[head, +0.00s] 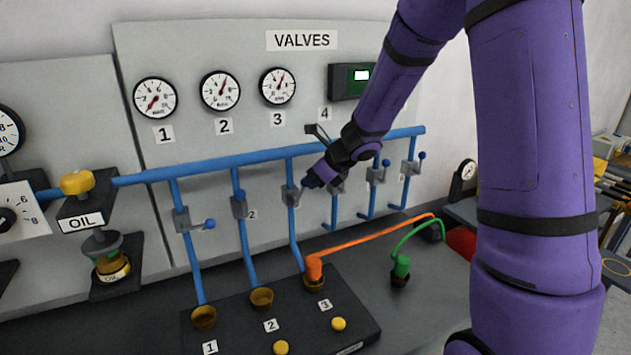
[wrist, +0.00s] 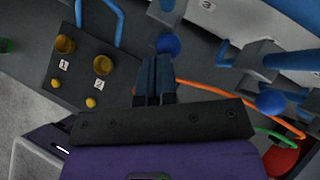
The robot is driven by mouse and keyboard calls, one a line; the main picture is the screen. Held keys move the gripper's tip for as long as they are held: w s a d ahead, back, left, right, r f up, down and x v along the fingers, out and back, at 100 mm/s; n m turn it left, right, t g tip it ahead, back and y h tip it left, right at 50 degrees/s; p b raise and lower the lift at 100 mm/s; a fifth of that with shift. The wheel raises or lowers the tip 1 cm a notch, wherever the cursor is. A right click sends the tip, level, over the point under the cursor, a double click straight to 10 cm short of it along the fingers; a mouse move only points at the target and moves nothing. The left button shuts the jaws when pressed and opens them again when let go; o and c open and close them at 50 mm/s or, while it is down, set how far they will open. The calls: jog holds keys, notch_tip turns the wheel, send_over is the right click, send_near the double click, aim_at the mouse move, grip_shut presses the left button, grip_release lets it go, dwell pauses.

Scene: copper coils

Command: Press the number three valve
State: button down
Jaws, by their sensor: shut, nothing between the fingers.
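The number three valve (head: 291,195) is a grey block on a blue pipe under the main blue pipe, below the panel's 3 label (head: 278,119). In the wrist view its grey body (wrist: 166,10) sits at the top, beside a tag marked 3 (wrist: 207,5). A blue ball knob (wrist: 168,45) shows just beyond my fingertips; in the head view my gripper hides it. My gripper (head: 309,182) is shut and empty, right beside this valve. In the wrist view its fingers (wrist: 158,62) point at the ball; I cannot tell whether they touch it.
Valve one (head: 182,219) and valve two (head: 240,207) stand to the left, and more valves (head: 376,175) to the right. Below, a black box (head: 240,335) holds brass sockets and yellow buttons. An orange hose (head: 375,233) and a green hose (head: 415,228) cross the bench.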

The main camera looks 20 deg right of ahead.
jog(key=shift+a+r+n+h, duration=0.2)
jog(key=shift+a+n+h, duration=0.1)
jog(key=shift+a+h, duration=0.4)
jog(key=shift+r, duration=0.15)
dwell(0.4)
jog(key=shift+r, duration=0.7)
jog(key=shift+d, duration=0.1)
